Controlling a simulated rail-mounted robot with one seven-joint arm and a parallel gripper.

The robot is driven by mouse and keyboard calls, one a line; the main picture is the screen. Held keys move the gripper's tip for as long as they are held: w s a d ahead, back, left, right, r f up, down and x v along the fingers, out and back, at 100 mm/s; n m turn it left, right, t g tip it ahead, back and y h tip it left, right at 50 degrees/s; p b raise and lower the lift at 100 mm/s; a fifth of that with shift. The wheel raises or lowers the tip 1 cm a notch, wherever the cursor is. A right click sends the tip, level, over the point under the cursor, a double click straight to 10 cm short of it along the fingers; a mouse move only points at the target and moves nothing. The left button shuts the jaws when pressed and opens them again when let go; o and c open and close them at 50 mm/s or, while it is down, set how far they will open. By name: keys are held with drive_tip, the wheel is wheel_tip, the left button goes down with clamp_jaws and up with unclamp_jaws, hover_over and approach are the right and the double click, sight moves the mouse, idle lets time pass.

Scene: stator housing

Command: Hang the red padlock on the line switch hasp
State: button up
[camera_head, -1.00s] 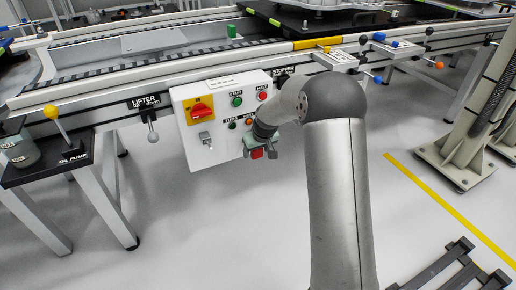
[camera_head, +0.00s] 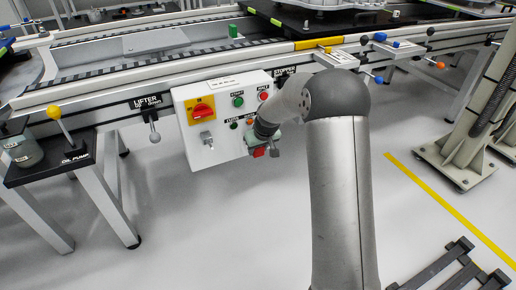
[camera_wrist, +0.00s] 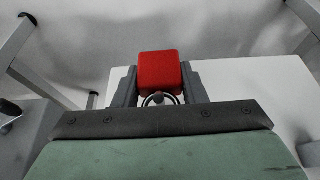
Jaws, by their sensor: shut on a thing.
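The red padlock (camera_head: 258,152) is held in my gripper (camera_head: 264,149), just off the lower right part of the white control box. In the wrist view the padlock (camera_wrist: 159,70) sits between the two dark fingers of my gripper (camera_wrist: 159,84), its curved shackle toward the palm. The line switch is a red rotary knob on a yellow plate (camera_head: 201,110) on the box's left side. Below it a small metal hasp (camera_head: 206,138) sticks out from the box face. The padlock is apart from the hasp, to its right and slightly lower.
The white control box (camera_head: 217,158) also bears green and red buttons, partly hidden by my arm. A lifter lever (camera_head: 154,135) hangs left of it. A yellow-knobbed oil pump lever (camera_head: 60,122) stands further left. The floor below the box is clear.

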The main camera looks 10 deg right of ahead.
drive_tip(key=shift+s+d, duration=0.2)
drive_tip(key=shift+s, duration=0.6)
drive_tip(key=shift+s+d, duration=0.2)
drive_tip(key=shift+s, duration=0.6)
drive_tip(key=s+d, duration=0.1)
drive_tip(key=s, duration=0.5)
drive_tip(key=shift+d+r+b, duration=0.25)
drive_tip(key=shift+b, duration=0.05)
drive_tip(key=shift+r, duration=0.1)
